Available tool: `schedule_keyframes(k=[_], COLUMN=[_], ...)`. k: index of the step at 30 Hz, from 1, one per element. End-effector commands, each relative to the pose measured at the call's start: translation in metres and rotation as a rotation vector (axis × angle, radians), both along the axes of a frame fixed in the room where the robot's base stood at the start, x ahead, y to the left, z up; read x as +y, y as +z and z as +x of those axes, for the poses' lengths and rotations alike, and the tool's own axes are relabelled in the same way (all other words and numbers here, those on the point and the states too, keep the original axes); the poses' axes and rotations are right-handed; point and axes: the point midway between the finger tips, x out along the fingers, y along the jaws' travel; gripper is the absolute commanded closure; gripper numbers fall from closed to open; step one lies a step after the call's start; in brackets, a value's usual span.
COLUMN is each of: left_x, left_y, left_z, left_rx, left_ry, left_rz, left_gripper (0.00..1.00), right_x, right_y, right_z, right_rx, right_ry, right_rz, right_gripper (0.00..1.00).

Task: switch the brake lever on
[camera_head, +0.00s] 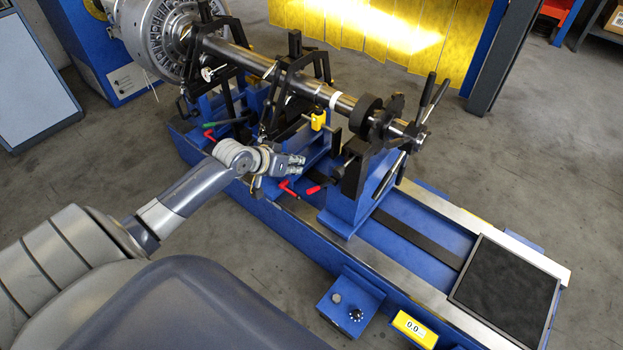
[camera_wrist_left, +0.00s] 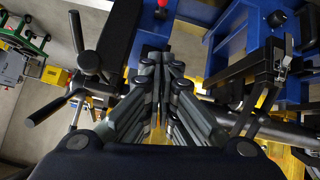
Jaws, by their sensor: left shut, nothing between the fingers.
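My left gripper (camera_head: 297,163) is shut and empty. It hovers over the near side of the blue machine bed (camera_head: 262,205), left of the right-hand bearing stand (camera_head: 350,200). Its closed fingers (camera_wrist_left: 162,65) fill the middle of the left wrist view. Close by in the head view are a red handle (camera_head: 287,186) and a second, straighter red grip (camera_head: 312,190), both slightly below the fingertips and apart from them. A red tip (camera_wrist_left: 162,3) shows beyond the fingers in the left wrist view. I cannot tell which handle is the brake lever. My right gripper is not in view.
The steel shaft (camera_head: 240,57) with black supports crosses above and behind the gripper. A yellow clamp part (camera_head: 318,120) hangs close behind it. Black spoked handles (camera_head: 427,98) stick out at the shaft's right end. A control box (camera_head: 350,302) stands at the near edge.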

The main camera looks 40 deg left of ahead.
Motion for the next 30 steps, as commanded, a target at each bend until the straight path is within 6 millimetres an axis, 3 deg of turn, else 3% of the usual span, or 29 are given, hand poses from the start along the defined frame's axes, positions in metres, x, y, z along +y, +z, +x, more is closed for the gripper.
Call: schedule_keyframes(k=[8, 23, 30], left_x=[-0.002, -0.011, -0.016], left_y=[-0.013, -0.07, -0.097], left_z=[0.014, 0.075, 0.057], left_rx=[0.0, 0.0, 0.001], left_ry=[0.003, 0.001, 0.001], left_rz=[-0.003, -0.001, 0.001], left_gripper=[1.0, 1.0, 1.0], right_x=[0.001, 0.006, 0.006], right_y=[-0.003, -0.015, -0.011], right_z=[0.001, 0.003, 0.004], right_rx=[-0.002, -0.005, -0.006], right_ry=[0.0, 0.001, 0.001], right_rz=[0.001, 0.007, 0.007], right_gripper=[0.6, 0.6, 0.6])
